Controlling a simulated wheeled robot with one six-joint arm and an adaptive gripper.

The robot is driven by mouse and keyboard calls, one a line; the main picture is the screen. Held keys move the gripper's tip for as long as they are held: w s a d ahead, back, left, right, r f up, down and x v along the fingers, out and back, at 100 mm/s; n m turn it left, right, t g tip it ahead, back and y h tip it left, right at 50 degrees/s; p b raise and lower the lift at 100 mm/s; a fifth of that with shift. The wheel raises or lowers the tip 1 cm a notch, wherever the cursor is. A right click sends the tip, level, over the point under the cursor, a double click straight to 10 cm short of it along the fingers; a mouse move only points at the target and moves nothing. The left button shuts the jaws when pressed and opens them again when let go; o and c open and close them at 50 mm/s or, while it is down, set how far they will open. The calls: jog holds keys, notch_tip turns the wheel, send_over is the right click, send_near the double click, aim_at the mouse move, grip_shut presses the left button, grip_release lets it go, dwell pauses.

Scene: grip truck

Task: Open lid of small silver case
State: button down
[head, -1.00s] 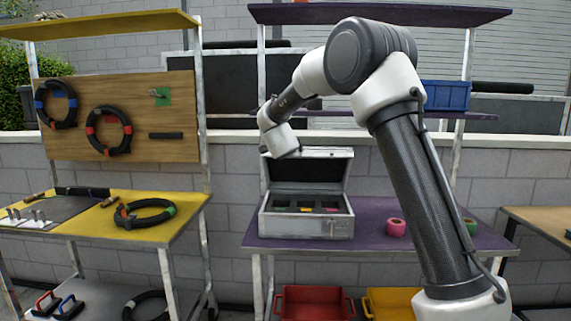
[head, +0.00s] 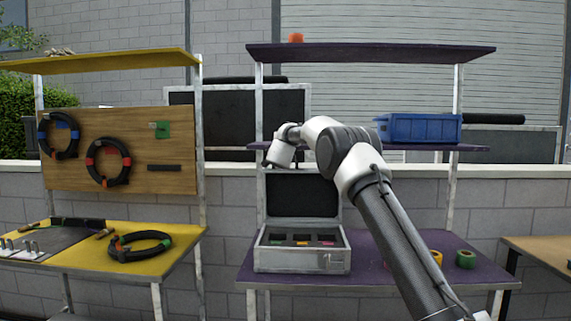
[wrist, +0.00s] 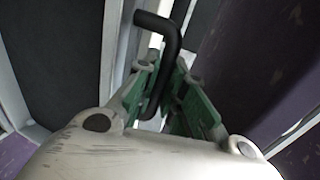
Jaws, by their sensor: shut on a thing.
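The small silver case (head: 300,262) stands on the purple table. Its lid (head: 338,215) is raised, roughly upright at the back, showing a dark lining. Small coloured items lie in the dark insert inside. In the wrist view, my gripper (wrist: 172,80) has its green-padded fingers closed around a black bent handle (wrist: 172,35) beside silver lid edging. In the head view, my wrist is above the top left of the lid, and the fingertips are hidden.
My arm crosses the right of the purple table (head: 480,268). Green tape (head: 465,259) and yellow tape (head: 437,257) lie there. A purple shelf with a blue bin (head: 418,128) is above. A yellow bench (head: 190,235) stands left.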

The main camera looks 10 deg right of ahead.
dwell(0.3)
jog(key=c, duration=1.5)
grip_release()
jog(key=v, duration=0.4)
jog(key=f+v, duration=0.1)
jog(key=v, duration=0.3)
jog(key=f+v, duration=0.1)
jog(key=v, duration=0.4)
jog(key=shift+s+f, duration=0.2)
